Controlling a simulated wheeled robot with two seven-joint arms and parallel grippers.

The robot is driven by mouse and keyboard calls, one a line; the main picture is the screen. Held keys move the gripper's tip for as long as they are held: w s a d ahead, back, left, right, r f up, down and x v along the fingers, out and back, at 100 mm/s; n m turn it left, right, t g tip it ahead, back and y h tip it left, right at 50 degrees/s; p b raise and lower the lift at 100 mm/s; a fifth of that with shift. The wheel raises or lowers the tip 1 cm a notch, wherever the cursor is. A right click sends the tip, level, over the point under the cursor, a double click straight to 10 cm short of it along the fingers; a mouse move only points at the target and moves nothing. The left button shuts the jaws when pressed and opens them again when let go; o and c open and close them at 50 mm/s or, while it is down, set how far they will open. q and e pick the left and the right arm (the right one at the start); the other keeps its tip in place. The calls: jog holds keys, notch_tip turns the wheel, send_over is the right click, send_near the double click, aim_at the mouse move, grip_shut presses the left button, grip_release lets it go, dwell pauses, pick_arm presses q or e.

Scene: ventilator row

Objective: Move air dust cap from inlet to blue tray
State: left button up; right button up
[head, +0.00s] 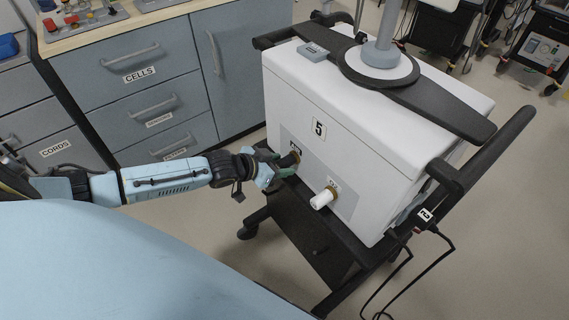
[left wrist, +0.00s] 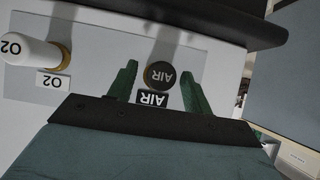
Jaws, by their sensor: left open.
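The air dust cap (left wrist: 160,75) is round and black with the word AIR on it. It sits on the inlet panel of the white ventilator numbered 5 (head: 380,138). In the head view the cap (head: 295,157) is a small dark knob partly hidden by my gripper. My left gripper (head: 282,164) is at the panel. In the left wrist view its green fingers (left wrist: 160,84) are open, one on each side of the cap; I cannot tell whether they touch it. My right gripper is not in view.
A white O2 cap (head: 323,198) sticks out beside the air inlet. The ventilator stands on a dark wheeled cart with a black handle rail (head: 490,150). Grey-blue drawers (head: 150,85) stand behind my left arm.

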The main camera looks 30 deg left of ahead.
pick_arm(q)
jog(key=shift+p, duration=0.35)
dwell(0.4)
grip_shut()
